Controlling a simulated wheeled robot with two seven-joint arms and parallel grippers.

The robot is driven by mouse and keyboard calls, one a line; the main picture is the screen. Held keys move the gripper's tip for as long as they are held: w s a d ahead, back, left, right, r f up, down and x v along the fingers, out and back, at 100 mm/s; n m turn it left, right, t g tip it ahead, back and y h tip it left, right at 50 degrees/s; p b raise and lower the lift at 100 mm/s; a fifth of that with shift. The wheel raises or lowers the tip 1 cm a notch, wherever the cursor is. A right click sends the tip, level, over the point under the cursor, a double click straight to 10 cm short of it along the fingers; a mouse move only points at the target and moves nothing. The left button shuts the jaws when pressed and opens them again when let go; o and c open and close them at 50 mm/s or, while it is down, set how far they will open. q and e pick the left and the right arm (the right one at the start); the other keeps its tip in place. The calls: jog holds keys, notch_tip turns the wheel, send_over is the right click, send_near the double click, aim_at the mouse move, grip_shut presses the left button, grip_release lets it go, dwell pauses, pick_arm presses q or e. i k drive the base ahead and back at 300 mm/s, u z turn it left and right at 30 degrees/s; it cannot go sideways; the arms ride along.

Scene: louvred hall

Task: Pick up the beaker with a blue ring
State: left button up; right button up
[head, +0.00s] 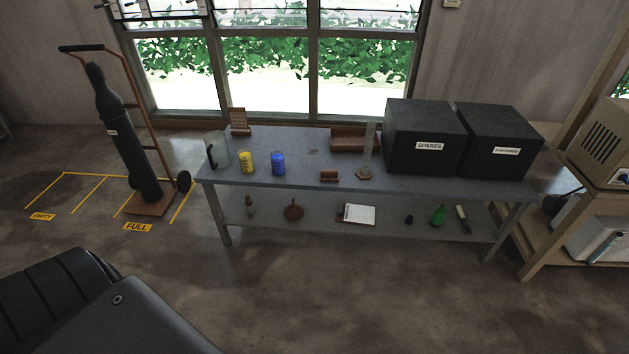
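A small beaker with blue around it (278,162) stands upright on the near left part of a long grey bench (440,186). Whether the blue is a narrow ring or covers more of the beaker is hard to tell at this size. A similar beaker with yellow around it (247,162) stands just to its left, a small gap apart. Neither of my grippers is in view. Nothing visible touches the beakers.
A clear jug (217,149) stands left of the beakers; a measuring cylinder (368,150) and small brown block (329,176) are to the right. Black boxes (425,125) fill the bench's right end. A gas cylinder trolley (152,203) stands left. Floor before the bench is clear.

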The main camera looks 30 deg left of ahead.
aim_at(277, 156)
jog(key=z, duration=0.2)
jog(key=i, duration=1.05)
jog(key=u, duration=0.6)
